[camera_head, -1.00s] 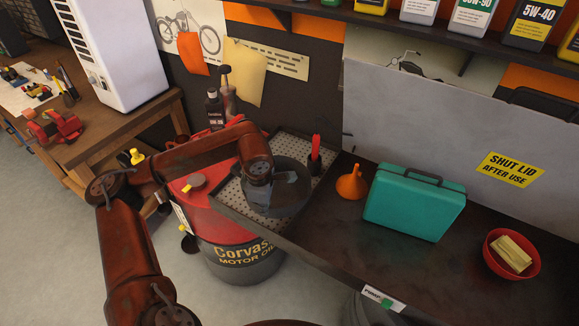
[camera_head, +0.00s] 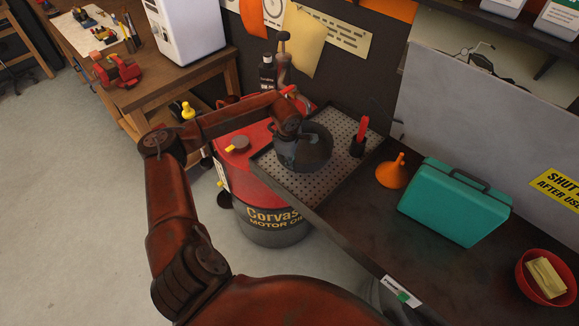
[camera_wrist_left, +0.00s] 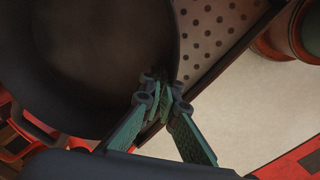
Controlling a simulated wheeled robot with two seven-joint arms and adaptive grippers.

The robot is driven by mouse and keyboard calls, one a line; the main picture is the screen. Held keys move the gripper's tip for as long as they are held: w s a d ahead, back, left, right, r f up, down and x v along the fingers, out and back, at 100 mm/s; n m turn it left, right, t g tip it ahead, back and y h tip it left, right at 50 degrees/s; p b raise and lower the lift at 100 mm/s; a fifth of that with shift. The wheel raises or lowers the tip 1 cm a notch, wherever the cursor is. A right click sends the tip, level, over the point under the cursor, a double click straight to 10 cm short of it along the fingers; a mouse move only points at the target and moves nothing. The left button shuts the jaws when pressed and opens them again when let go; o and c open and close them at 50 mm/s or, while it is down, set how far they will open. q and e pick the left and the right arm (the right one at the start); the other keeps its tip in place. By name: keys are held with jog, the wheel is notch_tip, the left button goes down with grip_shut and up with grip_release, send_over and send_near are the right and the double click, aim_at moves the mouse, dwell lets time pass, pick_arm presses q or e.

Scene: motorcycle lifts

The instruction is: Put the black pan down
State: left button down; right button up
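The black pan (camera_head: 317,149) is a dark round pan over the perforated metal tray (camera_head: 303,186), at the left end of the dark bench. My left gripper (camera_head: 289,149) is at its left side. In the left wrist view the pan (camera_wrist_left: 90,65) fills the upper left, and the green fingers of my left gripper (camera_wrist_left: 163,86) are closed on its rim. The dotted surface of the tray (camera_wrist_left: 212,35) shows past the rim. I cannot tell whether the pan touches the tray. My right gripper is out of view.
A red tool in a black holder (camera_head: 359,140) stands on the tray's right side. An orange funnel (camera_head: 393,172), a teal case (camera_head: 455,205) and a red bowl (camera_head: 528,287) sit further right. Dark bench top before the case is clear.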

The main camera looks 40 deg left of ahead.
pick_arm(q)
jog(key=shift+w+a+f, duration=0.2)
jog(key=shift+a+f, duration=0.1)
jog(key=shift+f, duration=0.1)
jog(key=shift+a+f, duration=0.1)
jog(key=shift+f, duration=1.7)
jog(key=c, duration=2.2)
grip_release()
jog(key=shift+o, duration=0.2)
notch_tip(320, 180, up, 12)
jog(key=s, duration=0.1)
jog(key=shift+s+d+b, duration=0.25)
jog(key=shift+s+b, duration=0.05)
jog(key=shift+b, duration=0.1)
